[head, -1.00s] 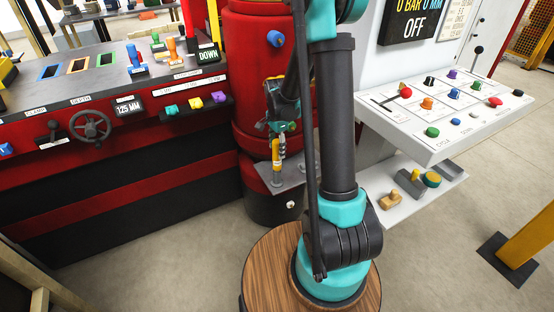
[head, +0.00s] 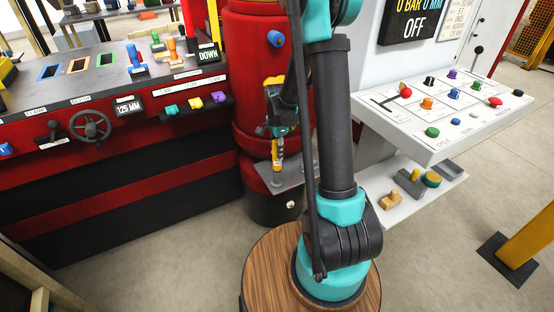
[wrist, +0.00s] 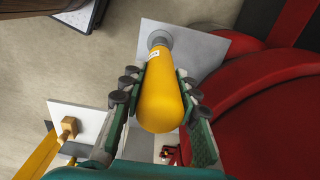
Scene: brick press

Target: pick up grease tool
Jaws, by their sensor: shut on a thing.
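The grease tool is a yellow cylinder with a small white label and a grey end. It stands upright on a small grey shelf at the red press column in the head view (head: 277,166), and fills the middle of the wrist view (wrist: 161,98). My gripper (wrist: 160,84) is shut on it, with one dark-padded finger on each side of the yellow body. In the head view my gripper (head: 279,136) comes down over the tool and hides its upper part. The tool's grey end appears at the grey shelf (wrist: 208,50); I cannot tell if it still touches.
The red column (head: 262,60) rises close behind the tool. To the right are a white control panel (head: 437,146) with knobs and a lower white shelf (head: 405,207) holding several small items. A red console (head: 170,150) with a handwheel (head: 90,126) stands left.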

